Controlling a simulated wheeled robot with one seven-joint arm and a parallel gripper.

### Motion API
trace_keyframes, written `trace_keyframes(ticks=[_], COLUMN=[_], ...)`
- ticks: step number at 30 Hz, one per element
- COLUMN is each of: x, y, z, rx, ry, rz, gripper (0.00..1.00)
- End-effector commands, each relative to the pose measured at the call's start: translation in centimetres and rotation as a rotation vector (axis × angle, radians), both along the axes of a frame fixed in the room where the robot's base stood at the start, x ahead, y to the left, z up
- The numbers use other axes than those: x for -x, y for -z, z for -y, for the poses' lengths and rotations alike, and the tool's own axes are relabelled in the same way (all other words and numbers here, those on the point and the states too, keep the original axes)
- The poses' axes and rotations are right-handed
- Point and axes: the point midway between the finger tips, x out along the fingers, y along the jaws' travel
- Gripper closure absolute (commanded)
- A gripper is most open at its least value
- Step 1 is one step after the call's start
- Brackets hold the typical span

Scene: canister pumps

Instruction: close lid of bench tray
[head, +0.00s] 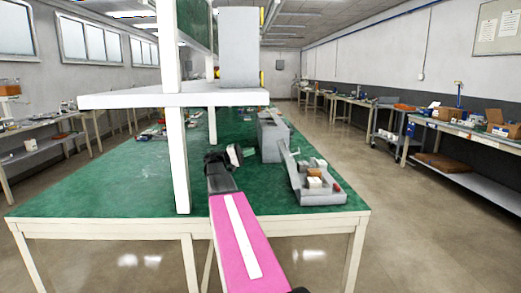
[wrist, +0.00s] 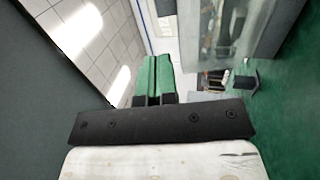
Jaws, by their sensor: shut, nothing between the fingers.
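The bench tray (head: 325,197) is a grey open tray at the right front of the green-topped bench. It holds several small white, tan and red items. Its grey lid (head: 290,170) stands raised and tilted along the tray's left side, so the tray is open. My gripper (head: 240,154) is over the bench, to the left of the lid and apart from it. In the wrist view my gripper (wrist: 153,75) shows two green-tipped fingers closed together with nothing between them. I cannot clearly make out the tray or lid in the wrist view.
A grey box-shaped unit (head: 270,137) stands on the bench behind the tray. A white shelf (head: 150,99) and its post (head: 178,160) rise left of my arm. The green bench top (head: 100,180) is mostly clear at the left.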

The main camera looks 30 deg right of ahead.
Motion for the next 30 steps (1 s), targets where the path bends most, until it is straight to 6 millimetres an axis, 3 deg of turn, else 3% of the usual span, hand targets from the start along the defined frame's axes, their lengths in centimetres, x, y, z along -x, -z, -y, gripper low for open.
trace_keyframes(ticks=[18, 30], x=[5.1, 6.1], y=[-2.7, -3.3], z=[9.1, 10.9], rx=[-0.003, -0.003], ry=[0.001, -0.001], rz=[-0.003, -0.003], gripper=[1.00, 1.00])
